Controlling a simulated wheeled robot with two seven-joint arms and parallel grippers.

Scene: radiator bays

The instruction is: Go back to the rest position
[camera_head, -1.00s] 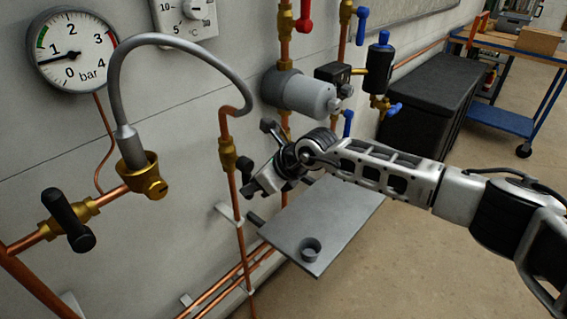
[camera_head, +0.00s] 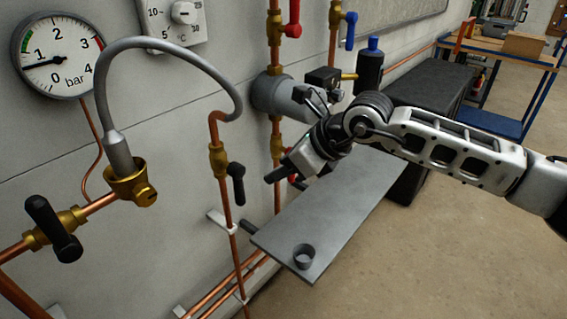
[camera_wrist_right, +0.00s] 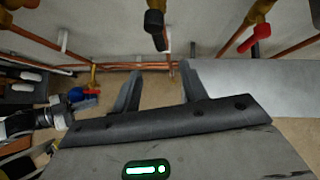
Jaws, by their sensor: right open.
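My right gripper (camera_head: 292,138) is in the middle of the head view, in front of the grey cylindrical fitting on the wall. Its two fingers are apart with nothing between them. In the right wrist view the open fingers (camera_wrist_right: 160,84) show pipes and floor beyond. The nearest black-handled valve (camera_head: 236,182) hangs on a vertical copper pipe to the left of the gripper, with a visible gap. My left gripper is not in the head view.
A grey shelf (camera_head: 345,205) with a small cup (camera_head: 303,256) lies below the right arm. Valves with red (camera_head: 292,17) and blue (camera_head: 350,30) handles, a gauge (camera_head: 57,55) and a braided hose (camera_head: 104,90) are on the wall. The floor at right is clear.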

